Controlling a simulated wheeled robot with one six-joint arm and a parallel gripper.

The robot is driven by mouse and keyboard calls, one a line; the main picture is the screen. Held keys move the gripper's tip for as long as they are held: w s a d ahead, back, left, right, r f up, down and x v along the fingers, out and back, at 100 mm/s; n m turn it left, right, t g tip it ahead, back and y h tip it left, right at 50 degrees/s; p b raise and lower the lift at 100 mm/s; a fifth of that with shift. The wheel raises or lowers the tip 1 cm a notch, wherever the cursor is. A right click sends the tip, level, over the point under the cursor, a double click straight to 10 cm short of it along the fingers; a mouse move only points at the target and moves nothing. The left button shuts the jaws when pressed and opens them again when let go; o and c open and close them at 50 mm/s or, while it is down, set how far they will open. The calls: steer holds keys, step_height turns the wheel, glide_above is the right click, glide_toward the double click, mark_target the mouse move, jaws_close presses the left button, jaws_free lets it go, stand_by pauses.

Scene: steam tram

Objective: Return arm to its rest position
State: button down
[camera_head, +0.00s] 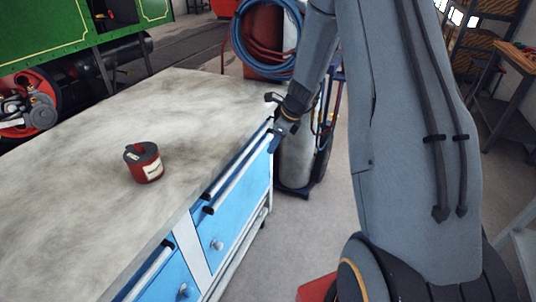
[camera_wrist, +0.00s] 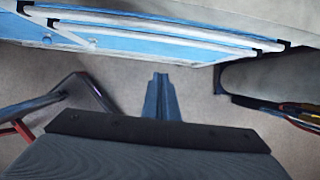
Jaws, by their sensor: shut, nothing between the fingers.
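My arm reaches down from the upper right of the head view and bends in toward the workbench. My gripper (camera_head: 274,146) is at the right end of the bench, by its top edge and the blue front. In the wrist view my gripper (camera_wrist: 160,82) points away from the camera with its two blue-grey fingers together and nothing between them. Whether it touches the bench edge or a handle cannot be told. The bench (camera_head: 85,130) has a pale mottled top and a blue drawer front (camera_head: 246,196) with long bar handles; the front also shows in the wrist view (camera_wrist: 140,42).
A red tin (camera_head: 144,163) with a dark top stands on the bench. Behind the gripper is a trolley with a grey cylinder (camera_head: 295,160) and coiled hoses (camera_head: 262,68). A green engine (camera_head: 45,35) is at the back left, shelving (camera_head: 470,45) at the right. Grey floor lies between.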

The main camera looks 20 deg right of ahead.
steer(key=shift+s+r, duration=0.15)
steer(key=shift+r, duration=0.25)
steer(key=s+a+r+n+g+h, duration=0.1)
steer(key=s+a+r+n, duration=0.2)
steer(key=s+n, duration=0.6)
steer(key=s+a+r+n+h, duration=0.1)
steer(key=s+a+r+n, duration=0.2)
steer(key=s+n, duration=0.6)
steer(key=s+a+r+n+g+h, duration=0.1)
steer(key=s+a+r+n, duration=0.2)
steer(key=s+n, duration=0.6)
steer(key=shift+s+a+r+g, duration=0.3)
steer(key=shift+s+r, duration=0.3)
steer(key=shift+r, duration=0.05)
